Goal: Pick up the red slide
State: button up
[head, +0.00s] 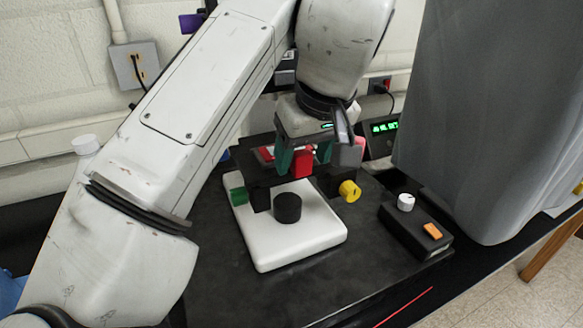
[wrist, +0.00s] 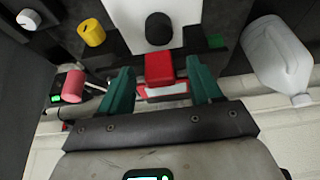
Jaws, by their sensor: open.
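The red slide (head: 302,161) is a small red block on the dark frame (head: 262,190) above a white base (head: 300,244). It also shows in the wrist view (wrist: 159,67), with a red-rimmed pale plate (wrist: 162,91) beside it. My gripper (head: 304,156) has teal fingers and is open. In the wrist view my gripper (wrist: 160,68) has one finger on each side of the red slide, with visible gaps between the fingers and the block. Whether the fingertips are level with the block in height is hard to tell.
A black knob (head: 287,207) stands in front on the white base. A yellow knob (head: 349,191) and a green piece (head: 239,196) flank the frame. A black box with an orange button (head: 432,231) is at right. A white jug (wrist: 277,58) shows in the wrist view.

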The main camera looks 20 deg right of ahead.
jog(key=shift+w+f, duration=0.2)
jog(key=shift+f, duration=0.3)
jog(key=c, duration=1)
